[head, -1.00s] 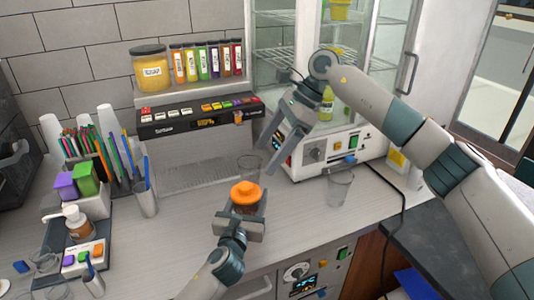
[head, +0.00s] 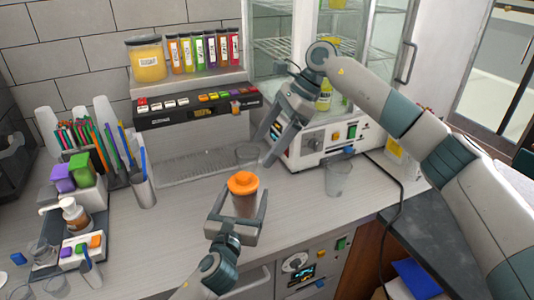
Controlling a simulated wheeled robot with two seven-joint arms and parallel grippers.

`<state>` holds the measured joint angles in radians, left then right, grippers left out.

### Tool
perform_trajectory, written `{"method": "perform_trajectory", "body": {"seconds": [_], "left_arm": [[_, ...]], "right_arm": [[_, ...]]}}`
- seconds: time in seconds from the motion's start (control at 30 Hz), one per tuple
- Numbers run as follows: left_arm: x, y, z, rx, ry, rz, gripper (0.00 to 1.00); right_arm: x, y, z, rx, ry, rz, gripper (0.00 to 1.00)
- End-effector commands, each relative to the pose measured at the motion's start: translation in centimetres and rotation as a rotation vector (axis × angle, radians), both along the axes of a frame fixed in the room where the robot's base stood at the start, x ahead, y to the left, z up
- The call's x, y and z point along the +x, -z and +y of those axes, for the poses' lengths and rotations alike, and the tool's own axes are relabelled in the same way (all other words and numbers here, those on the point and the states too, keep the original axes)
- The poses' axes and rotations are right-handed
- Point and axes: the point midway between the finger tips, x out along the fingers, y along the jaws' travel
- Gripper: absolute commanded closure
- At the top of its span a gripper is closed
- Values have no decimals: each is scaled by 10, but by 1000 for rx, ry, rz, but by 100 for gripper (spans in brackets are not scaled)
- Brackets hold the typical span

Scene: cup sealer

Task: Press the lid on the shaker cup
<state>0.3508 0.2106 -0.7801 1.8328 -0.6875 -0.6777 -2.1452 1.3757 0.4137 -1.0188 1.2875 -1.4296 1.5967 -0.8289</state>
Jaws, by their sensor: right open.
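The clear shaker cup (head: 244,205) stands upright on the counter with the orange lid (head: 242,183) on its top. Whether the lid is fully seated cannot be told. My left gripper (head: 237,207) is open, with a finger on either side of the cup and gaps showing between fingers and cup. My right gripper (head: 268,143) is open and empty, up and to the right of the lid, in front of the white machine.
Clear cups stand behind the shaker (head: 249,155) and to its right (head: 338,178). The white sealing machine (head: 318,142) stands at the back right.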

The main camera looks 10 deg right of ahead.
Motion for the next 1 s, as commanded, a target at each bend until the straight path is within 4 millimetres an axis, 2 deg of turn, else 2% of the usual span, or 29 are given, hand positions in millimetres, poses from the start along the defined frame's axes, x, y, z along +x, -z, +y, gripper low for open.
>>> {"method": "perform_trajectory", "body": {"seconds": [0.4, 0.6, 0.8, 1.0], "left_arm": [[-82, 4, 23, 0, 2, 2, 22], [-111, 3, 31, 0, 1, 2, 22], [-124, 1, 35, -1, 0, 2, 22], [-126, 1, 35, 0, 0, 2, 22]], "right_arm": [[0, 21, 0, 0, 0, 0, 17], [0, 27, 0, 0, 0, 0, 17], [0, 29, 0, 0, 0, 0, 17], [0, 29, 0, 0, 0, 0, 17]]}}
